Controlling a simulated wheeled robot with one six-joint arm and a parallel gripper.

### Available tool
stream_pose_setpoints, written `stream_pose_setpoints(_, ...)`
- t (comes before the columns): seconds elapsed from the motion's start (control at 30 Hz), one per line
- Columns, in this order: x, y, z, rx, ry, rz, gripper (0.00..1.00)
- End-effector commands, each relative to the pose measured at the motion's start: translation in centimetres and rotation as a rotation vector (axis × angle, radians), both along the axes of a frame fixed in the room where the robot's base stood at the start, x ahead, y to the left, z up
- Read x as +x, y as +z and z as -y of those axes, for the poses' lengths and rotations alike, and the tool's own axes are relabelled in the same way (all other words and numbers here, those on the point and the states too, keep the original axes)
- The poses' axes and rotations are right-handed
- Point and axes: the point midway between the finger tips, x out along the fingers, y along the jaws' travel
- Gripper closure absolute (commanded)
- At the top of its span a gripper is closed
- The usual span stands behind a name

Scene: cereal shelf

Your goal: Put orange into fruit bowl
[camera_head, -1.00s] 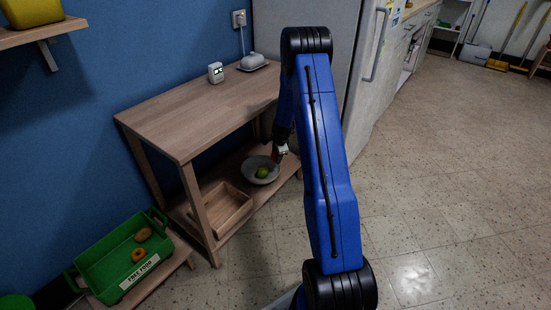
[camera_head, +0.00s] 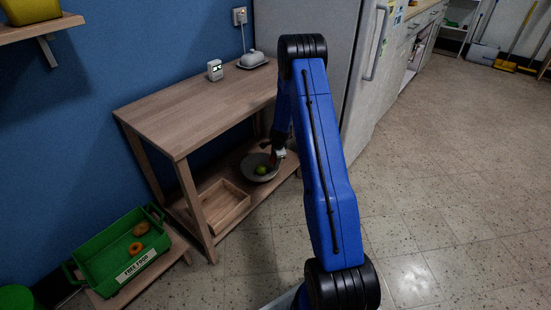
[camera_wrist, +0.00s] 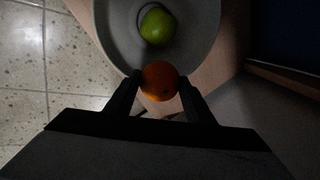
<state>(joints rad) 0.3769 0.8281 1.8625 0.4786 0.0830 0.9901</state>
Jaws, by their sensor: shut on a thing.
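The orange (camera_wrist: 160,82) is between the two fingers of my gripper (camera_wrist: 160,88) in the wrist view; the fingers are shut on it. The fruit bowl (camera_wrist: 205,45) is a pale round bowl with a green apple (camera_wrist: 157,27) in it. The orange overlaps the bowl's near rim in the wrist view; its height above the bowl is hard to tell. In the head view the bowl (camera_head: 250,177) sits on the table's lower shelf with the green apple (camera_head: 261,170) inside. My gripper (camera_head: 278,157) is at the bowl's right side there, dark and partly hidden by my arm.
A wooden tray (camera_head: 236,216) stands on the lower shelf left of the bowl. The wooden tabletop (camera_head: 190,112) is above the bowl. A green crate (camera_head: 88,262) with a few round items stands on a low stand at left. A fridge (camera_head: 335,60) is behind my arm.

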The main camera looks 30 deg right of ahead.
Motion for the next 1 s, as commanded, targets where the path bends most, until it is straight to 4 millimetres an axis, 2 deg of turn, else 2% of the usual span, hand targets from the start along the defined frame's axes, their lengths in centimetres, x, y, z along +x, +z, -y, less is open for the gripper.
stream_pose_setpoints(0.37,0.00,-0.76,0.01,0.000,0.000,0.000,0.80)
stream_pose_setpoints(0.4,-0.01,-0.77,0.01,0.000,0.000,0.000,0.49)
stream_pose_setpoints(0.47,-0.01,-0.76,0.01,0.000,0.000,0.000,0.35)
stream_pose_setpoints(0.5,-0.01,-0.76,0.01,0.000,0.000,0.000,0.33)
stream_pose_setpoints(1.0,0.00,-0.28,0.00,0.000,0.000,0.001,0.33)
